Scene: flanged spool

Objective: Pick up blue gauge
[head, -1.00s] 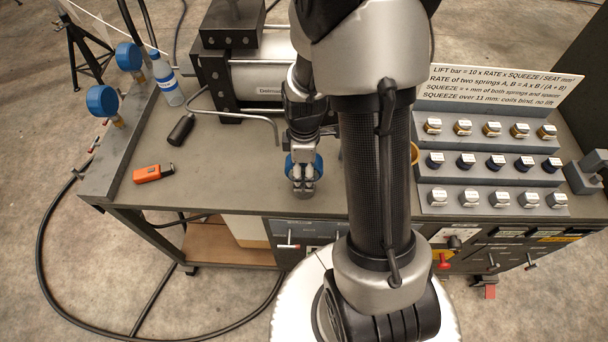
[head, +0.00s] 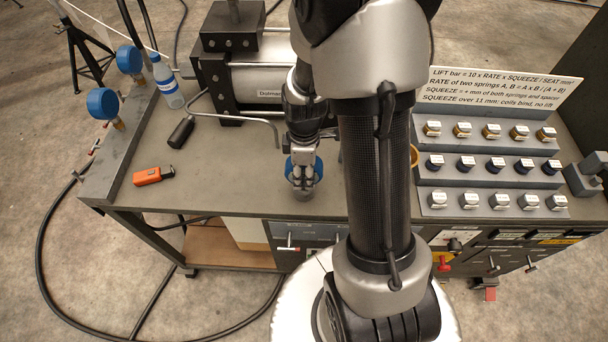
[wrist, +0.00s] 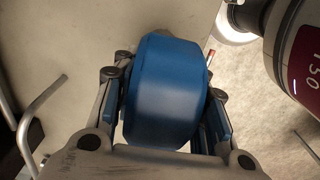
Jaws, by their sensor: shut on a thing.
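In the head view my gripper (head: 303,180) is over the front part of the bench, pointing down, with a blue gauge (head: 318,165) between its fingers. In the wrist view the blue gauge (wrist: 166,92) fills the middle, a round, thick blue body. The fingers of my gripper (wrist: 165,110) press on its left and right sides. The gauge's underside is hidden, so I cannot tell whether it touches the bench top. Two other blue gauges stand at the bench's left edge, one nearer (head: 103,102) and one farther (head: 129,58).
An orange tool (head: 153,175), a black cylinder (head: 181,132), a bottle (head: 166,82) and a bent metal pipe (head: 245,117) lie or stand there. A stepped rack (head: 490,175) of labelled parts is at right.

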